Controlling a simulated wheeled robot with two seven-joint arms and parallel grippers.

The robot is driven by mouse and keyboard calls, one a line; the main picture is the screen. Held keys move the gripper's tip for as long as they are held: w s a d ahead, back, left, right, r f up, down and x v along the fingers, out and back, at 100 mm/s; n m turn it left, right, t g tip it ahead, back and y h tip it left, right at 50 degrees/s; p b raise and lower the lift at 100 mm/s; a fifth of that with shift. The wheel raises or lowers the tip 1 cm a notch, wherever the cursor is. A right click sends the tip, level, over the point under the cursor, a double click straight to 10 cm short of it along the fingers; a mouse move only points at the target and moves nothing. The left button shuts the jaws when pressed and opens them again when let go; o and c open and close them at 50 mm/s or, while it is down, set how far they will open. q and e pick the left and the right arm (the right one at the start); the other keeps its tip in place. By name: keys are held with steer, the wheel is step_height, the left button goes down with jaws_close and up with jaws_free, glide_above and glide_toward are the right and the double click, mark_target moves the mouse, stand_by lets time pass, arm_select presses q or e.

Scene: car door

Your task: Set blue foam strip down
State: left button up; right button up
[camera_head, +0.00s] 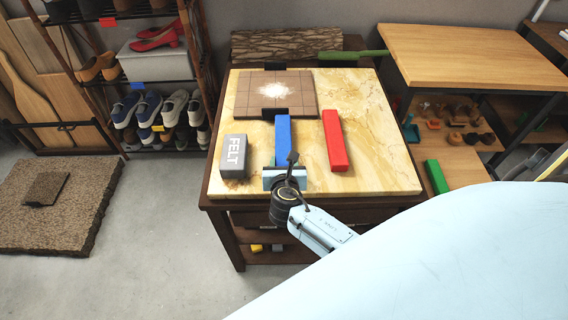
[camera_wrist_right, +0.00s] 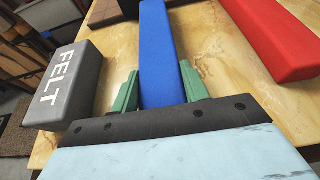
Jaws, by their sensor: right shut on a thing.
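The blue foam strip (camera_head: 283,136) is a long bar over the marbled tabletop (camera_head: 375,130), between a grey block and a red bar. My right gripper (camera_head: 283,162) is at its near end. In the right wrist view the green fingers of the right gripper (camera_wrist_right: 160,88) stand on either side of the blue strip (camera_wrist_right: 160,45), shut on it. The strip's near end is hidden by the gripper body. I cannot tell whether its underside touches the table. My left gripper does not show.
A grey block marked FELT (camera_head: 234,157) is left of the strip, a red bar (camera_head: 335,140) right. A tiled board (camera_head: 276,93) lies behind. The tabletop right of the red bar is clear. A large light-blue surface (camera_head: 440,260) fills the lower right.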

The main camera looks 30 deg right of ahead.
steer(key=shift+f, duration=0.15)
steer(key=o, duration=1)
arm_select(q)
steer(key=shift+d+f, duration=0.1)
arm_select(e)
steer(key=shift+r, duration=0.3)
arm_select(q)
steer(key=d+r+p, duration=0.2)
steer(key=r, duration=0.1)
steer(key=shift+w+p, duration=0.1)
steer(key=shift+p, duration=0.3)
arm_select(e)
steer(key=v, duration=1.2)
steer(key=shift+f, duration=0.15)
